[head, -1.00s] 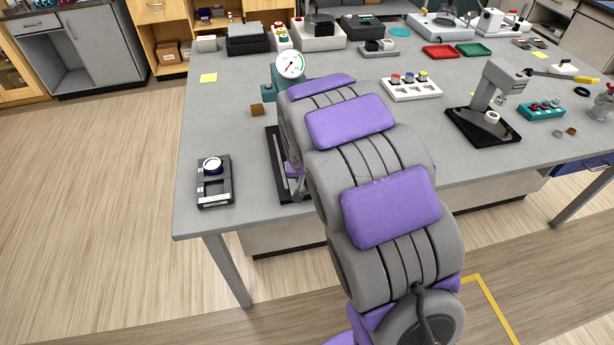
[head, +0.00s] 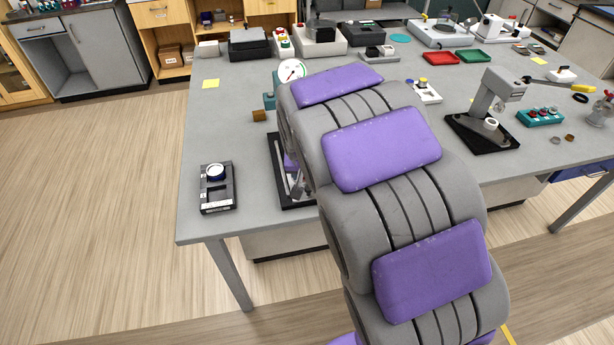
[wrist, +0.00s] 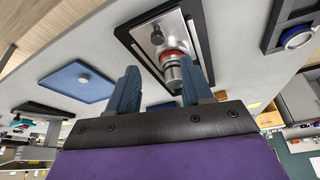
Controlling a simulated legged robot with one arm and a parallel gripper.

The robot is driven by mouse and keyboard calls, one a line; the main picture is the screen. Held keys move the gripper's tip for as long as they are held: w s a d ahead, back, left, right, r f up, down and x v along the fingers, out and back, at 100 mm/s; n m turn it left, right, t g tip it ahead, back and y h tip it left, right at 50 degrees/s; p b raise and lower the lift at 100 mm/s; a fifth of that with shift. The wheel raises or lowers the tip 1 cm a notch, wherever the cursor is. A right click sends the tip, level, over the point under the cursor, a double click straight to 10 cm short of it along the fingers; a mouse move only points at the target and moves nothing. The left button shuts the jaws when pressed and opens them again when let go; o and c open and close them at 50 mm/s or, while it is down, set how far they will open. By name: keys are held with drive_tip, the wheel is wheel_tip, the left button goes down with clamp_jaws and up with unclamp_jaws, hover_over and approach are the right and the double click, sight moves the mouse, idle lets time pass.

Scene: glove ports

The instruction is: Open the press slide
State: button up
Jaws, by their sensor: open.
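A black-framed unit with a bare metal plate (wrist: 170,28) lies on the bench, and I take it for the press slide. A dark knob (wrist: 157,36) stands on the plate. A metal cylinder with a red ring (wrist: 172,62) appears near the plate's end. In the head view my arm hides most of the unit, and only part of its black frame (head: 278,172) shows. My gripper (wrist: 160,68) is open, its two blue fingers apart. The cylinder appears between the fingertips in the wrist view. I cannot tell whether they touch it. The head view hides my gripper.
A dial gauge (head: 291,71) stands behind the unit. A black fixture with a blue ring (head: 217,188) sits to its left. A blue plate with a pale knob (wrist: 78,82) lies nearby. A lever press (head: 490,115) stands at right.

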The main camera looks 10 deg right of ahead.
drive_tip(key=p+v, duration=0.1)
drive_tip(key=v, duration=0.6)
drive_tip(key=shift+r, duration=0.25)
drive_tip(key=shift+s+a, duration=0.1)
drive_tip(key=s+d+n+g, duration=0.1)
drive_tip(key=s+g, duration=0.2)
drive_tip(key=s, duration=1.4)
drive_tip(key=s+d+n+g+y, duration=0.1)
drive_tip(key=s+n+g, duration=0.1)
drive_tip(key=s, duration=1.4)
drive_tip(key=shift+s+r+g, duration=0.4)
drive_tip(key=shift+r+g, duration=0.05)
drive_tip(key=shift+g, duration=0.05)
drive_tip(key=shift+d, duration=0.1)
